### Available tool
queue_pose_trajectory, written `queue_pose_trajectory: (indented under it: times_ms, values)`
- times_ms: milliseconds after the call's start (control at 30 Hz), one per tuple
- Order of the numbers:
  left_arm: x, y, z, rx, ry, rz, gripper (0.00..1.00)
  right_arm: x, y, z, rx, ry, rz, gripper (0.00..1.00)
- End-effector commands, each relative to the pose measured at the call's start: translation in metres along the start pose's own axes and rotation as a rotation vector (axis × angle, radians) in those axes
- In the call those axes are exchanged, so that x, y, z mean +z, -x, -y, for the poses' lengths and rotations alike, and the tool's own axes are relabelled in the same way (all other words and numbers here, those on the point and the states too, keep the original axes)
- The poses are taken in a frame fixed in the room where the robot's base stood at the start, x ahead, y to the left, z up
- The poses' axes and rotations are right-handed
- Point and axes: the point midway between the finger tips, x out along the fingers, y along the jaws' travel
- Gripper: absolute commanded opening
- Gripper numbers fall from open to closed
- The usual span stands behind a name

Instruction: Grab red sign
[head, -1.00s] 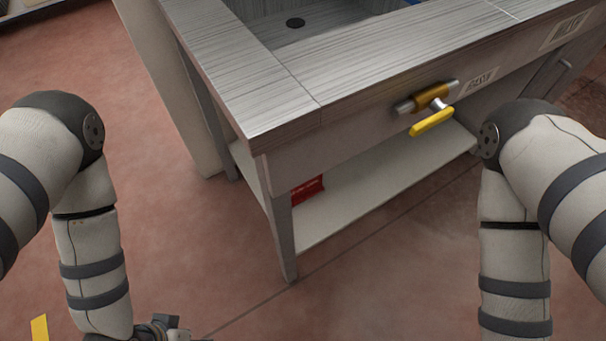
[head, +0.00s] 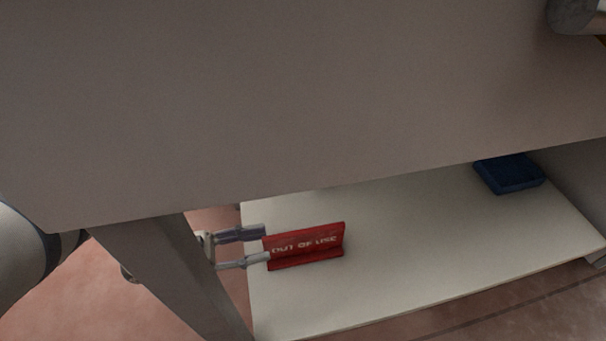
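The red sign (head: 306,246), lettered "OUT OF USE", stands upright on the pale lower shelf (head: 400,255), near its left end. My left gripper (head: 266,244) reaches in from the left, past the table leg. Its two fingers are apart, with their tips at the sign's left edge. One fingertip overlaps the front of the sign. The other is farther back, beside or behind the edge. I cannot tell whether either finger touches the sign. My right gripper is out of view.
The grey table leg (head: 165,265) partly hides my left arm. The wide front panel (head: 300,100) hangs above the shelf. A dark blue box (head: 508,173) sits at the shelf's far right. Bare shelf lies between box and sign. A grey pipe end (head: 573,14) shows at top right.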

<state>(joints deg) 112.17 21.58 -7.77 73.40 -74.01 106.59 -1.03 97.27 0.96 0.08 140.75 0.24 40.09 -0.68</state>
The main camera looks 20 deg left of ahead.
Motion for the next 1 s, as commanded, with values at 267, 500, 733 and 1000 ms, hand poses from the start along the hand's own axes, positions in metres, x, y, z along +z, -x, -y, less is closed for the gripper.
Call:
queue_pose_trajectory:
  times_ms: [267,500,733,1000]
  values:
    - [0.003,-0.046,0.001,-0.001,0.002,0.002,0.35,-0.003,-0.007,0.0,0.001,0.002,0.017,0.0]
    - [0.001,-0.087,0.002,0.0,0.002,0.003,0.35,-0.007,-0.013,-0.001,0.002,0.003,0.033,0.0]
    - [-0.001,-0.09,0.002,-0.002,0.002,0.004,0.35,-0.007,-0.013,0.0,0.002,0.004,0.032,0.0]
    - [-0.001,-0.09,0.002,-0.002,0.002,0.004,0.0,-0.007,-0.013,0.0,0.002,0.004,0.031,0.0]
